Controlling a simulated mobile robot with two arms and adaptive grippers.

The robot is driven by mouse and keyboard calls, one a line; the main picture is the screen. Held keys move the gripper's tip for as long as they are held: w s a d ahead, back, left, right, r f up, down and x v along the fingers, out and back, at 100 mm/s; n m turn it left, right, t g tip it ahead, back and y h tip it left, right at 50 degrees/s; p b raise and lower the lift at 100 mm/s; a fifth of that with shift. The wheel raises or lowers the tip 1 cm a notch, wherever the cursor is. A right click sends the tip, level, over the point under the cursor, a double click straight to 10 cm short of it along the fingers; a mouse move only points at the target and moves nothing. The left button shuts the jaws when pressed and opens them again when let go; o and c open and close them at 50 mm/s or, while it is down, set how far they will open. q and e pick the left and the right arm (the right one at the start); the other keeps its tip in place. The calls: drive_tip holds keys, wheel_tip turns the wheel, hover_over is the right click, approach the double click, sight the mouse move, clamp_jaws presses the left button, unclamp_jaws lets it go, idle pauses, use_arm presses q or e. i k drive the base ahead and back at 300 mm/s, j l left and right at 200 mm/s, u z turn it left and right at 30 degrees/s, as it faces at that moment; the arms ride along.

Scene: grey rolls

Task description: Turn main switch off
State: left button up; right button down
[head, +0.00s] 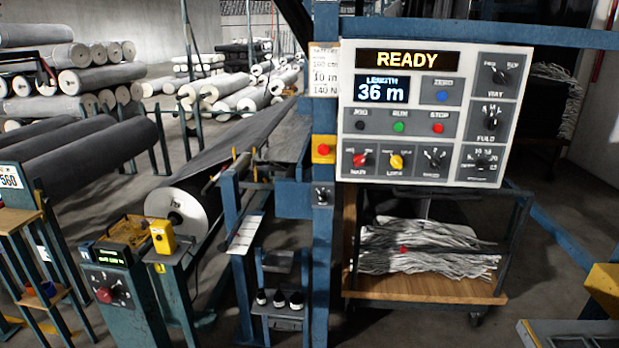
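The white control panel (349,110) hangs on a blue post in the head view, right of the middle. Its display reads READY, and a smaller screen (381,91) reads LENGTH 36 m. The main switch (361,160) is a red rotary knob in the panel's lower left, on a dark plate labelled MAIN. Its exact pointing direction is too small to read. A yellow knob (397,161) sits just right of it, then a black knob (433,158). Neither of my grippers is in view.
A red button on a yellow box (323,150) is left of the panel. Above the main switch is a row of black, green and red buttons. A wheeled cart (424,289) with pale scraps stands below. Fabric rolls fill the left. Nothing blocks the panel's front.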

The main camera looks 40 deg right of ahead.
sight(359, 160)
drive_tip(key=z, duration=1.75)
